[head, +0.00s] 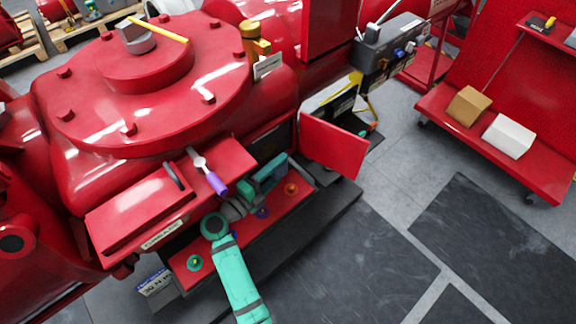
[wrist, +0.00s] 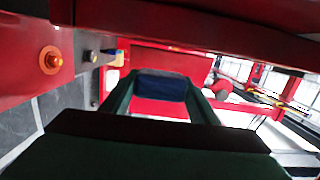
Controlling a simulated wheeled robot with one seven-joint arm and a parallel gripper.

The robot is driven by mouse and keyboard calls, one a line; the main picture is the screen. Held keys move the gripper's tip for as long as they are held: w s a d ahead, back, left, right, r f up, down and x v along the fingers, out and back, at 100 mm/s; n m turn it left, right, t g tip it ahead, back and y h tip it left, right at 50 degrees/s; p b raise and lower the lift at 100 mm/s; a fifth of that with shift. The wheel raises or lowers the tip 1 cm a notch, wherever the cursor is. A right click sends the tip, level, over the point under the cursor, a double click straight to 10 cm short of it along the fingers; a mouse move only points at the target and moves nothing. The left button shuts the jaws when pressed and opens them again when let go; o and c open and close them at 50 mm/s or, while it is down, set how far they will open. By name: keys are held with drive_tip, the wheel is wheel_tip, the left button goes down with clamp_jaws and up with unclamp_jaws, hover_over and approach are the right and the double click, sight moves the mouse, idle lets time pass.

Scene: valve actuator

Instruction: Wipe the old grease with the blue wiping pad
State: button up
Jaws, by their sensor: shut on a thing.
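My gripper (head: 272,172) is the teal-green end of my arm, low in front of the red valve actuator (head: 150,80), near an opening below its red ledge. In the wrist view my gripper (wrist: 160,88) has its two dark green fingers shut on a dark blue pad (wrist: 162,84), which spans the gap between them. I cannot make out the pad in the head view. A red surface lies beyond the pad in the wrist view; I cannot tell whether the pad touches it. No old grease can be made out in either view.
A red ledge (head: 150,210) holds a purple-handled tool (head: 208,172). Below it, a red shelf (head: 225,248) carries several coloured knobs, one orange (head: 291,188). An open red door (head: 333,146) stands right of my gripper. Floor (head: 340,260) is clear at lower right.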

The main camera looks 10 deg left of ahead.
drive_tip(key=shift+s+a+r+y, duration=0.2)
drive_tip(key=shift+s+a, duration=0.1)
drive_tip(key=shift+a, duration=0.3)
drive_tip(key=shift+s+a+r+y, duration=0.1)
drive_tip(key=shift+s+a+r, duration=0.15)
drive_tip(key=shift+a, duration=0.35)
drive_tip(key=shift+v, duration=1.05)
drive_tip(key=shift+f, duration=0.15)
drive_tip(key=s+d, duration=0.3)
drive_tip(key=d, duration=0.2)
drive_tip(key=shift+s, duration=0.35)
drive_tip(key=shift+d, duration=0.15)
drive_tip(key=shift+s+d, duration=0.9)
drive_tip(key=shift+d, duration=0.3)
